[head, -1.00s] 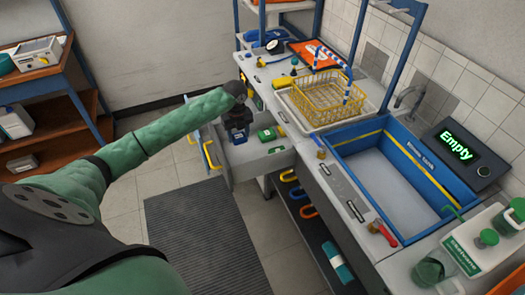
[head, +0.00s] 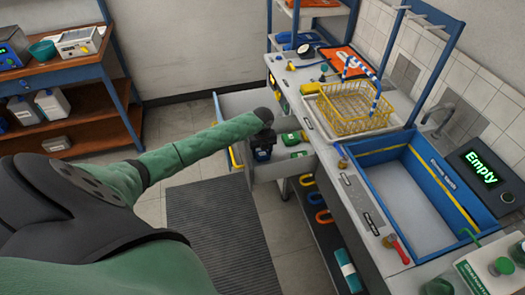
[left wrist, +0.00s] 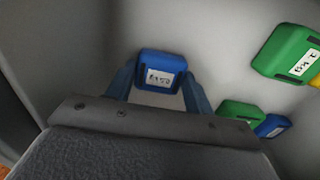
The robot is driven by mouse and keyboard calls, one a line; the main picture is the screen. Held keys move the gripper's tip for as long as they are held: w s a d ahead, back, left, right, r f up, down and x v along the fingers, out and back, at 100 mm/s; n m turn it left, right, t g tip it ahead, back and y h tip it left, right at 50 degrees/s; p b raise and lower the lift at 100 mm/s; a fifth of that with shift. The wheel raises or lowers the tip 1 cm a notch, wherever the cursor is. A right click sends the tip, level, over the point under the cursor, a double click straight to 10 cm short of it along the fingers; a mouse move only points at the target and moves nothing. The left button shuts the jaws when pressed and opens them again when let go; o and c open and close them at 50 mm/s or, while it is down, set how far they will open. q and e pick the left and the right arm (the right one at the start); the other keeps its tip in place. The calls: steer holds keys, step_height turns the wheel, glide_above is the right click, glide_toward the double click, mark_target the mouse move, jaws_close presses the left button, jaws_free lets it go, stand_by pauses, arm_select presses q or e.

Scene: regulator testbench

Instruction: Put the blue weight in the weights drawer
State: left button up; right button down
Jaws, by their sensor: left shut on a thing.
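My left gripper (head: 262,152) reaches down into the open weights drawer (head: 268,172). It is shut on the blue weight (left wrist: 160,70), a block with a white label. In the left wrist view the weight sits between the two blue fingers (left wrist: 158,90), over the grey drawer floor. In the head view the gripper and wrist mostly hide it, and I cannot tell whether it touches the floor. My right gripper is not in view.
A green weight (head: 290,138) lies in the drawer to the right. The left wrist view shows two green weights, a second blue weight (left wrist: 272,126) and a yellow edge. The bench with the yellow basket (head: 352,110) and blue sink (head: 420,200) stands right of the drawer.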

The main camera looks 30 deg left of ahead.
mark_target(262, 154)
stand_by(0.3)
arm_select(q)
steer(key=o, duration=1)
steer(key=shift+f, duration=0.15)
steer(key=shift+c, duration=0.2)
steer(key=o, duration=0.4)
steer(key=shift+r, duration=0.3)
steer(key=shift+r+b, duration=1.7)
steer(key=shift+r, duration=4.15)
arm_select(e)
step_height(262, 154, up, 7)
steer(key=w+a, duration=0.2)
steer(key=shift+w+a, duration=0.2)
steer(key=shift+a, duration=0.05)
